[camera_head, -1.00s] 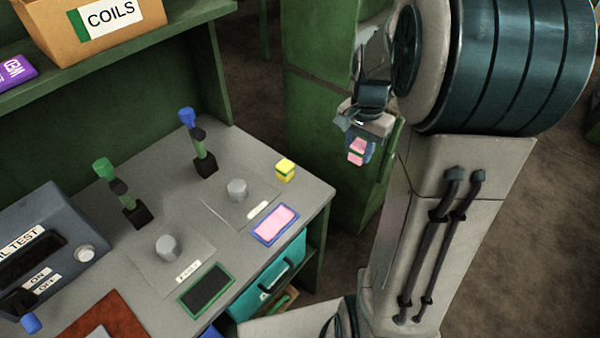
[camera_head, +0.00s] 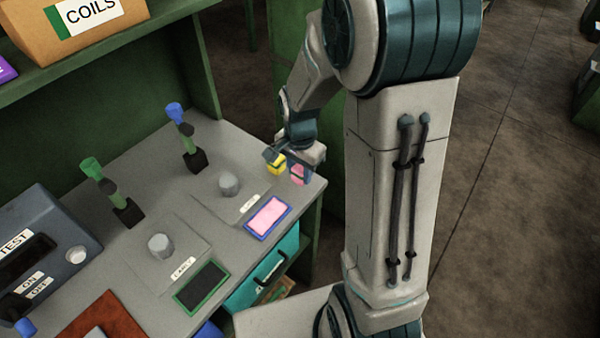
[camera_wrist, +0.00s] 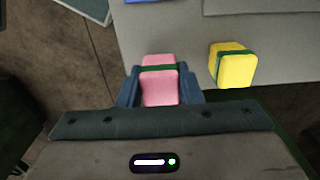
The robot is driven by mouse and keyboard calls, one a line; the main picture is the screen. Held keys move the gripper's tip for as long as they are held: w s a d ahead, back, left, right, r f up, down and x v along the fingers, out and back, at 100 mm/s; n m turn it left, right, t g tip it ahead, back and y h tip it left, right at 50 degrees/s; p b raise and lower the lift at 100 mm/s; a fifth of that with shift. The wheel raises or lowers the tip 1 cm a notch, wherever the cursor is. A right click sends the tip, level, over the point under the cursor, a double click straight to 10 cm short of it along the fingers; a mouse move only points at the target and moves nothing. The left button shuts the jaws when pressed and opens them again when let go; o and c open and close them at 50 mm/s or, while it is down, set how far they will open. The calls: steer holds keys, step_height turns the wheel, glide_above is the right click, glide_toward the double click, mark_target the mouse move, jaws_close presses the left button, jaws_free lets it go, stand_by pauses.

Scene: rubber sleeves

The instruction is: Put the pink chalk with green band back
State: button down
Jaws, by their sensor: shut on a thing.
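The pink chalk with a green band (camera_wrist: 158,84) is between the blue fingers of my gripper (camera_wrist: 160,92) in the wrist view. My gripper is shut on it. In the head view the chalk (camera_head: 298,174) hangs under my gripper (camera_head: 296,160) at the bench's right edge. A yellow chalk with a green band (camera_head: 277,163) stands on the bench just left of it, partly hidden by my gripper. It also shows in the wrist view (camera_wrist: 233,65), apart from the pink one. A blue-framed pink pad (camera_head: 267,217) lies on the bench in front.
The grey bench (camera_head: 140,180) holds two grey knobs (camera_head: 229,184), two upright levers (camera_head: 186,138), a green-framed dark pad (camera_head: 202,287) and a blue test box (camera_head: 40,255). A teal drawer (camera_head: 268,270) is under the bench's right end.

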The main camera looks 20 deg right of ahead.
steer(key=shift+f, duration=0.8)
steer(key=shift+f, duration=0.2)
steer(key=c, duration=1)
jaws_free()
steer(key=shift+r, duration=0.1)
